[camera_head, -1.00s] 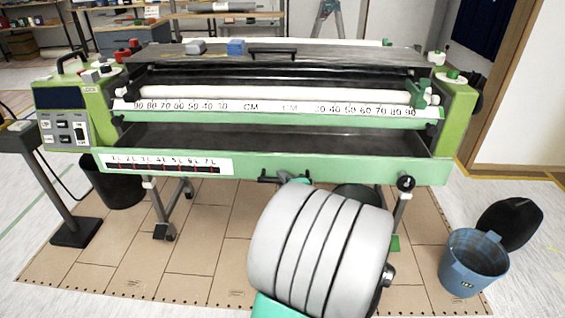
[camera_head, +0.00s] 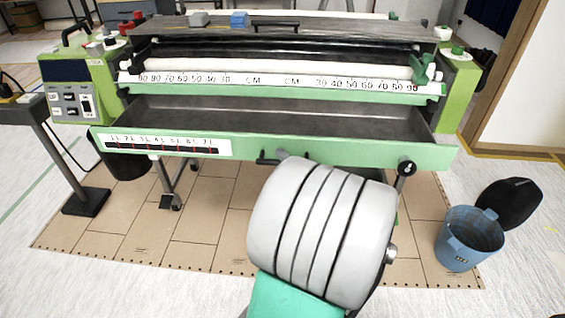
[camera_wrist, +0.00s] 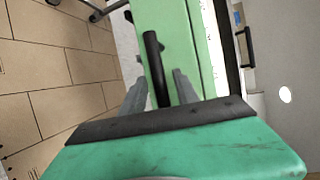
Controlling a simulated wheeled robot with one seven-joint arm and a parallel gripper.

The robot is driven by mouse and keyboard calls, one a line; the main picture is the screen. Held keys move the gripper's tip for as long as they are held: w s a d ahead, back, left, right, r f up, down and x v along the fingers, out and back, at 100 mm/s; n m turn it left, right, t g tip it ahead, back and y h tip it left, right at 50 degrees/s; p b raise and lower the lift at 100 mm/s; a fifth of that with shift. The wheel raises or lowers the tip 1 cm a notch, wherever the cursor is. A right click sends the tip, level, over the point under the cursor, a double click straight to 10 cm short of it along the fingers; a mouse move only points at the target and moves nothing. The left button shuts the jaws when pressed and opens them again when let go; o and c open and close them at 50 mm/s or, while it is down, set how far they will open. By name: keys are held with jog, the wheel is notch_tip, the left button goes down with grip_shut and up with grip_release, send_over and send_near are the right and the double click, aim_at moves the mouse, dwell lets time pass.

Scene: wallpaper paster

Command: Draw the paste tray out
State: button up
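The paste tray (camera_head: 300,148) is a long, shallow dark trough with a green front, low on the green wallpaper paster. It stands partly out towards me, and its dark inside shows from above. Its black bar handle (camera_head: 268,158) sits on the middle of the front, partly hidden behind my white wrist. In the wrist view, my gripper (camera_wrist: 160,78) has its two grey fingers on either side of the black handle (camera_wrist: 154,60), closed in close around it. The exact contact is hard to see.
A black crank knob (camera_head: 406,168) is at the right of the tray front. A stand (camera_head: 60,160) is at the left.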

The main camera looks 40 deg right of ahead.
jog(key=p+v, duration=0.1)
jog(key=v, duration=0.6)
jog(key=shift+s+a, duration=0.25)
jog(key=shift+s, duration=0.05)
jog(key=shift+r, duration=0.1)
jog(key=w+a+r+n+g+y+p, duration=0.3)
jog(key=a+r+n+y+p, duration=0.1)
jog(key=a+n+p, duration=0.4)
jog(key=w+a+r+n+g+y+p, duration=0.2)
jog(key=w+a+r+n+y+p, duration=0.15)
jog(key=a+n+p, duration=0.45)
jog(key=s+a+r+n+g+p, duration=0.2)
jog(key=a+r+n+p, duration=0.2)
jog(key=r, duration=0.4)
jog(key=s+a+r+n+g+p, duration=0.3)
jog(key=a+r+n+p, duration=0.1)
jog(key=a+r+p, duration=0.2)
notch_tip(320, 180, up, 2)
jog(key=shift+a+r+n+g, duration=0.1)
jog(key=shift+a+n+g, duration=0.2)
jog(key=shift+a, duration=0.55)
